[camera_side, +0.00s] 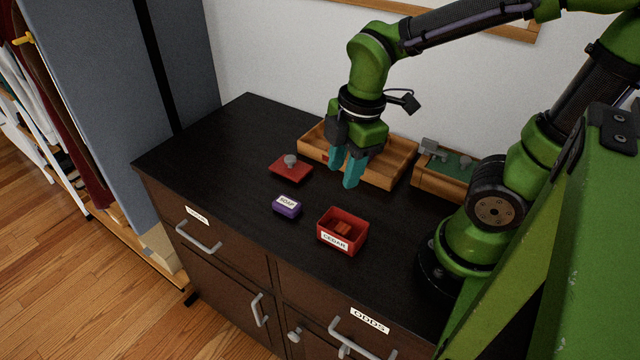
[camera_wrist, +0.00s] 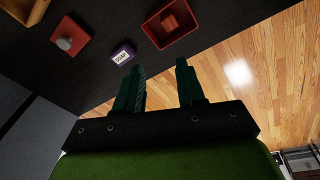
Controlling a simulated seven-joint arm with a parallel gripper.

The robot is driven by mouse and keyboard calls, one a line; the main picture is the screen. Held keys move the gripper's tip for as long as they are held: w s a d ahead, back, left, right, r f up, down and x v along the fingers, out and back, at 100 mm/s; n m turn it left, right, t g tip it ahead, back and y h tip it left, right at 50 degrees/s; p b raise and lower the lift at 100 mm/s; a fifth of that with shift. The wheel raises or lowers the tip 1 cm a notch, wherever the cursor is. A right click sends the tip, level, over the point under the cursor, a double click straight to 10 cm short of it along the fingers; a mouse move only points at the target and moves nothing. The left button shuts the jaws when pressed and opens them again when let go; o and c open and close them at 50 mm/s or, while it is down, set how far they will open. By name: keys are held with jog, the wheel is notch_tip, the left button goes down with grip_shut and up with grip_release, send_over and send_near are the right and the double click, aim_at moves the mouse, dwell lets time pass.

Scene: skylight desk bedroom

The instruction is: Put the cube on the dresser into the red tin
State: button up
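The open red tin (camera_side: 358,241) stands on the dark dresser top (camera_side: 235,150) with a "CEDAR" label on its front. No other loose cube shows on the dresser top. My gripper (camera_side: 343,178) points down above the dresser, behind the tin and the purple block. Its teal fingers are apart and empty. The wrist view shows the tin (camera_wrist: 172,41) and the purple block (camera_wrist: 122,54) beyond the open fingers (camera_wrist: 160,66).
A red lid with a grey knob (camera_side: 280,170) lies behind the purple block. A divided wooden tray (camera_side: 400,165) stands at the back, partly behind my gripper. A wooden box with a green inside (camera_side: 440,183) is right of it. The dresser's left top is clear.

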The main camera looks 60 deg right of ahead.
notch_tip(320, 180, up, 8)
jog(key=d+m+t+y, duration=0.1)
jog(key=m+t, duration=0.4)
jog(key=m, duration=1.2)
jog(key=shift+r+t, duration=0.25)
jog(key=shift+t, duration=0.15)
